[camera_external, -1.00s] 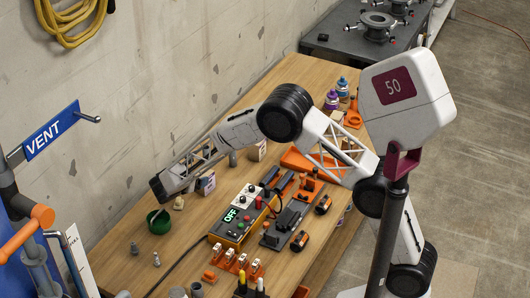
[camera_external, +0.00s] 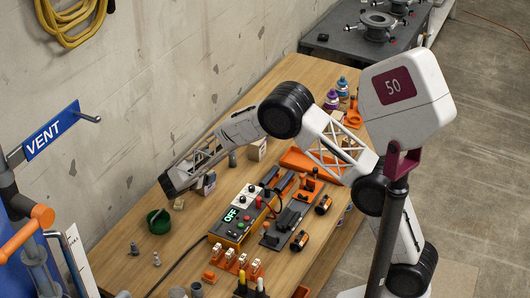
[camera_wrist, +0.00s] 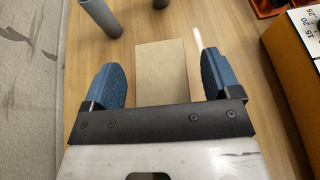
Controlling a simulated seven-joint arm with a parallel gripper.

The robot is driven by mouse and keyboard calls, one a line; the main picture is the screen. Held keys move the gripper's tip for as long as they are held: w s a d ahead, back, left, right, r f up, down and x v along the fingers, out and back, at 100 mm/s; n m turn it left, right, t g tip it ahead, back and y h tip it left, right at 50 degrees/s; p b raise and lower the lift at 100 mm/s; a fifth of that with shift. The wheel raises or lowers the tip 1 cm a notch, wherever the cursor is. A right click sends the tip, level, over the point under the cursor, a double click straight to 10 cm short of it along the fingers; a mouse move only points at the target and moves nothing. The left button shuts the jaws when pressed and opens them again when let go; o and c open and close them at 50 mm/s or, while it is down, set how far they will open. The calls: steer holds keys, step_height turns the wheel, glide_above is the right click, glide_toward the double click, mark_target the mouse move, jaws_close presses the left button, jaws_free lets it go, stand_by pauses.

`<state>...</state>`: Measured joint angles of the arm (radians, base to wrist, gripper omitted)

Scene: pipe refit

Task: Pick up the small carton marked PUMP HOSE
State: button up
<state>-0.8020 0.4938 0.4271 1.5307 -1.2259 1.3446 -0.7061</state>
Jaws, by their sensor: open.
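A small carton (camera_wrist: 163,70) with a plain tan top lies between the two blue fingers of my gripper (camera_wrist: 162,80) in the wrist view. The fingers are spread wide, one on each side, with a gap to the carton visible on both sides. In the external view a small carton (camera_external: 208,185) with a printed face stands just right of my gripper's end and is partly hidden by it. Its print is too small to read. A second tan carton (camera_external: 257,150) stands farther back, its marking also unreadable.
A green cup (camera_external: 159,222) stands at front left of the gripper. An orange-yellow control box (camera_external: 237,222) lit OFF stands to the right. A grey cylinder (camera_wrist: 98,16) stands beyond the left finger. The wall runs along the left.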

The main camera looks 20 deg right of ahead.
steer(key=shift+c, duration=0.3)
steer(key=c, duration=1)
